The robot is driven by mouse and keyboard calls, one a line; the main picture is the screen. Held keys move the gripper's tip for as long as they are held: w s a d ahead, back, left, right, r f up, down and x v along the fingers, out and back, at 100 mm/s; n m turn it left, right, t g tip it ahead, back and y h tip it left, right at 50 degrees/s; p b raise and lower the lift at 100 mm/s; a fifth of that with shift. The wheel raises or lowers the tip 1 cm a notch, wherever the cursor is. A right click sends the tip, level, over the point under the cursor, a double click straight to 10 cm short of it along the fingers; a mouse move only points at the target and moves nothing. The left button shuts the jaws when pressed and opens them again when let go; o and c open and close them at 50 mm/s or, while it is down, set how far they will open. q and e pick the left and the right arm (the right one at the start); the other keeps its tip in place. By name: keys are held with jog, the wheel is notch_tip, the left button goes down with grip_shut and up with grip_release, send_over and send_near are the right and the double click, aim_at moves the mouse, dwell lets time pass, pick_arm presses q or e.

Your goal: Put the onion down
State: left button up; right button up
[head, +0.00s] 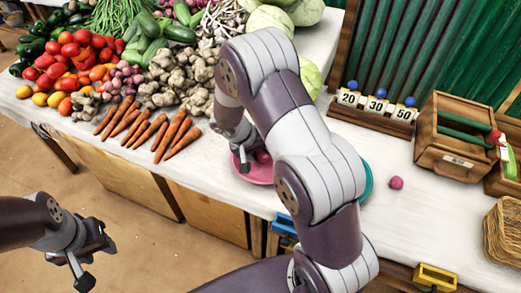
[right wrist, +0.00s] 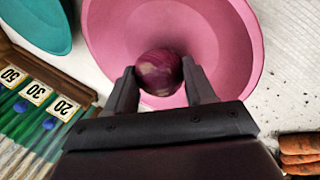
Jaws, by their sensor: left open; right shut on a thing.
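A dark purple onion (right wrist: 158,72) is between the two fingers of my right gripper (right wrist: 160,85), which is shut on it. Behind the onion is a pink dish (right wrist: 225,35), and the onion is over its inside; I cannot tell whether it touches the bottom. In the head view the pink dish (head: 258,177) is partly hidden by my right arm, and my right gripper (head: 246,163) is at it. My left gripper (head: 92,264) is open and empty, off the table front at lower left. Another small purple onion (head: 396,183) lies on the white table at right.
A teal dish (head: 368,182) is mostly hidden behind my right arm. Carrots (head: 150,128) and heaped vegetables lie left. A rack with number cards (head: 376,106), wooden boxes (head: 455,135) and a wicker basket (head: 503,228) stand right.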

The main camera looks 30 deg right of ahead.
jog(key=o, duration=1.2)
jog(key=shift+o, duration=0.2)
notch_tip(320, 180, up, 7)
jog(key=p, duration=0.5)
jog(key=shift+r, duration=0.2)
jog(key=shift+f, duration=0.15)
